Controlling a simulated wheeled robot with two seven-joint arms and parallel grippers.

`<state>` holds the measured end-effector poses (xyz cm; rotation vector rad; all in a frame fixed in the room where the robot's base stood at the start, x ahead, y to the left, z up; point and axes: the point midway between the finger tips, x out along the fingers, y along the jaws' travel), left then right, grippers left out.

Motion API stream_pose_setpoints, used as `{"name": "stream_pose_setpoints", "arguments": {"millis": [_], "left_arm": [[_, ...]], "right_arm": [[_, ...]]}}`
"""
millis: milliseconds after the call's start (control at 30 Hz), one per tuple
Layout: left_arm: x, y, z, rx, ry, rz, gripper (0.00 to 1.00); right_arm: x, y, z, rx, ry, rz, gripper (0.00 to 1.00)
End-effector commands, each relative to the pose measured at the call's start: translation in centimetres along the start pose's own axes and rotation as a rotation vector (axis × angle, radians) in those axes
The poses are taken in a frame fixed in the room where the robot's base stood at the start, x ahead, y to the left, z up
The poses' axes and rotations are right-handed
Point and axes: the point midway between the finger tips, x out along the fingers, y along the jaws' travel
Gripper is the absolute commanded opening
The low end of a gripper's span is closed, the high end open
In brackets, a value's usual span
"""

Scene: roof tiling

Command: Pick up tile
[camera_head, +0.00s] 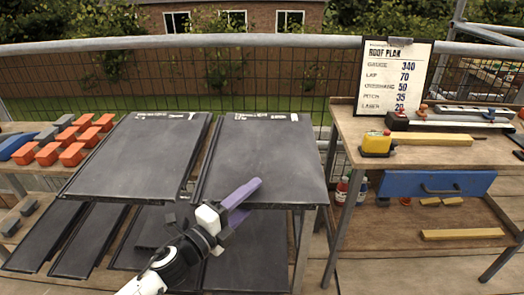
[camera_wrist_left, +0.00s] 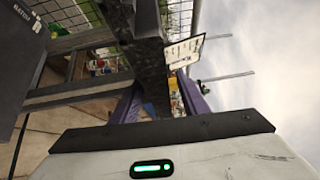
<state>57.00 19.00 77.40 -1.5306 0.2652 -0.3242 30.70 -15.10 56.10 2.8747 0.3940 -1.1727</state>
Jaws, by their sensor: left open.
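Two large dark roof tiles lie side by side on a stand, the left tile (camera_head: 140,150) and the right tile (camera_head: 265,155), both with white markings near the far edge. My left gripper (camera_head: 248,200), with purple fingers, is open at the near edge of the right tile, toward its left corner. In the left wrist view, a dark speckled tile edge (camera_wrist_left: 143,50) runs in toward the gap between the open fingers (camera_wrist_left: 155,95). I cannot tell whether the fingers touch it. My right gripper is not in view.
More dark tiles (camera_head: 45,235) lie on a lower level. Orange blocks (camera_head: 73,154) stand at the left. At the right, a wooden bench (camera_head: 350,130) holds a yellow container (camera_head: 376,145), a level and a roof plan board (camera_head: 395,75). A railing (camera_head: 180,42) runs behind.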

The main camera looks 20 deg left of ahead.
Motion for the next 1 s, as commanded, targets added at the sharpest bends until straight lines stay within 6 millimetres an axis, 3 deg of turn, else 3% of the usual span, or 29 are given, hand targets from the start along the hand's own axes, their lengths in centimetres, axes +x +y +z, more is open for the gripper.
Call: {"name": "stream_pose_setpoints", "arguments": {"millis": [167,400,1000], "left_arm": [[-0.03,0.03,-0.02,-0.001,0.000,0.000,0.39],[-0.05,0.02,-0.01,-0.001,0.000,0.000,0.00],[-0.07,0.04,0.00,-0.001,0.000,0.001,0.00]], "right_arm": [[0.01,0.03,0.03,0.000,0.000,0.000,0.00],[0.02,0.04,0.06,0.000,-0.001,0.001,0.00],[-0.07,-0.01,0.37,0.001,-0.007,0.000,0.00]]}}
